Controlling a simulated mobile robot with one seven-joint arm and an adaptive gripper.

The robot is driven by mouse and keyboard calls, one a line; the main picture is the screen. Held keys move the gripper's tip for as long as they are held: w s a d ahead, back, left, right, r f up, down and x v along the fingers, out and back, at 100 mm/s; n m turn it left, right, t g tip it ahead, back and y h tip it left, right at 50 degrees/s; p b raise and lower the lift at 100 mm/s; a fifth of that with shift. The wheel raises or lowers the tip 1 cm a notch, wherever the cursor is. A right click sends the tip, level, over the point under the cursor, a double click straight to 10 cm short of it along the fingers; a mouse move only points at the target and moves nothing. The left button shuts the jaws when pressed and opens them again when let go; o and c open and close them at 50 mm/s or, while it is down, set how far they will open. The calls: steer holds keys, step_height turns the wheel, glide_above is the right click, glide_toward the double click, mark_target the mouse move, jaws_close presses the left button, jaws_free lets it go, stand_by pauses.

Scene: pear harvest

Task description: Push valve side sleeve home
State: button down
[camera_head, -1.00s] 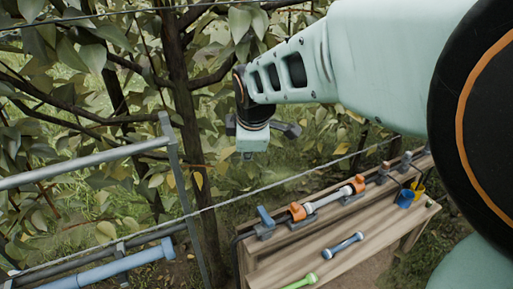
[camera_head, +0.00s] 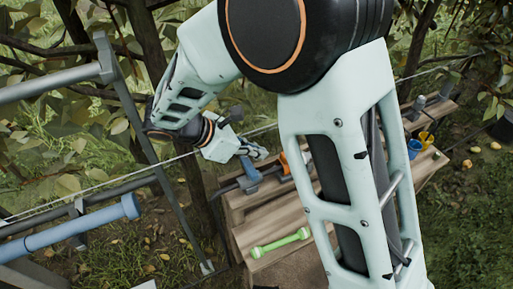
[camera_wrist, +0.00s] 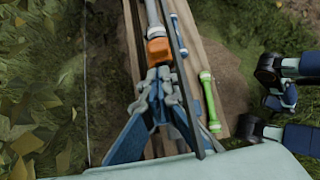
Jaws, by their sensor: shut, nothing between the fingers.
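The valve side sleeve, an orange collar (camera_head: 284,162), sits on the bench at the end of a pale tube, beside a blue fitting (camera_head: 249,171). In the wrist view the orange sleeve (camera_wrist: 158,50) is just above the fingertips, with the pale tube (camera_wrist: 152,14) running away beyond it. My gripper (camera_head: 262,152) is low over the bench's left end, just left of the sleeve. In the wrist view my gripper (camera_wrist: 163,75) is shut and empty, its tips at the sleeve's near end. I cannot tell whether they touch it, nor how far the sleeve is seated.
The wooden bench (camera_head: 262,220) holds a green bar (camera_head: 280,242); it also shows in the wrist view (camera_wrist: 209,101). Blue and yellow cups (camera_head: 420,144) stand at the far right. A trellis rail and blue pipe (camera_head: 75,231) are at left. My arm hides much of the bench.

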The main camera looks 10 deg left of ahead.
mark_target(287, 153)
steer(key=b+x, duration=0.1)
steer(key=x, duration=0.5)
steer(key=shift+w+d+f, duration=0.1)
steer(key=shift+d+f, duration=0.05)
steer(key=shift+f, duration=0.1)
steer(key=shift+w+d+r, duration=0.1)
steer(key=shift+w+d, duration=0.5)
steer(key=shift+d, duration=0.35)
steer(key=shift+w+d, duration=0.65)
steer(key=shift+d, duration=0.25)
steer(key=shift+p, duration=0.3)
